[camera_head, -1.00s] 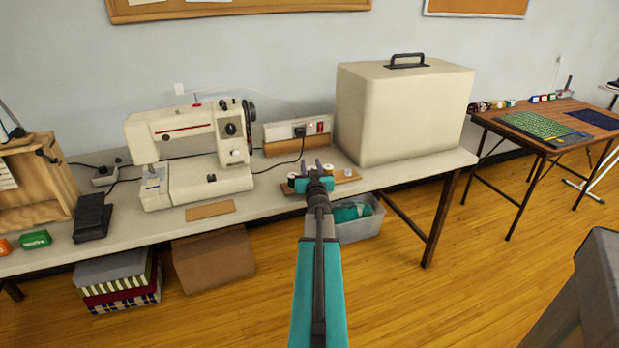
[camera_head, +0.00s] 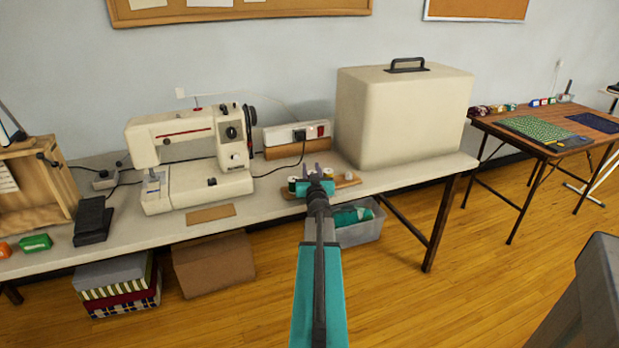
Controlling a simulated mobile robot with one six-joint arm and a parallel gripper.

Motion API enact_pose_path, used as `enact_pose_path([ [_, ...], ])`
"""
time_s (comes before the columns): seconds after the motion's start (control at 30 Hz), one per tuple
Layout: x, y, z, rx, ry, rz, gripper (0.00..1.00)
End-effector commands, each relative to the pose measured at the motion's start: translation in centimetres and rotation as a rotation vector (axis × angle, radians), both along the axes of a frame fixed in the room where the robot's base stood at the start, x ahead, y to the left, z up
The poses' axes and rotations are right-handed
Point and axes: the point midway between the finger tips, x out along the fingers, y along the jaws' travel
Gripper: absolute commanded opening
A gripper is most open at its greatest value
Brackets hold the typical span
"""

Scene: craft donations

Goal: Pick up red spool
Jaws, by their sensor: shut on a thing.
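My gripper (camera_head: 317,172) is over the spool rack (camera_head: 346,182), a thin wooden board near the front edge of the long table. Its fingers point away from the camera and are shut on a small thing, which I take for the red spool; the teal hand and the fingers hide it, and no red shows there. A dark spool (camera_head: 293,184) stands on the rack just left of the gripper. A white spool (camera_head: 348,176) stands on it to the right. I cannot tell whether the held thing still touches the rack.
A sewing machine (camera_head: 190,158) stands left of the rack. A grey bin (camera_head: 362,232) is below the table edge. The tabletop between machine and rack is fairly clear.

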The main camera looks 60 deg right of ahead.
Motion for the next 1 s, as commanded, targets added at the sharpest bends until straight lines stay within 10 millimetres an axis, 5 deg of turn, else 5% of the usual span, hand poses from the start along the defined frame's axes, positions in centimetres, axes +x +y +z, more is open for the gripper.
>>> enact_pose_path([
  [0.5,0.0,0.0,4.1,-0.001,0.000,0.001,0.07],
  [1.0,-3.5,5.0,4.1,0.000,0.000,0.001,0.07],
])
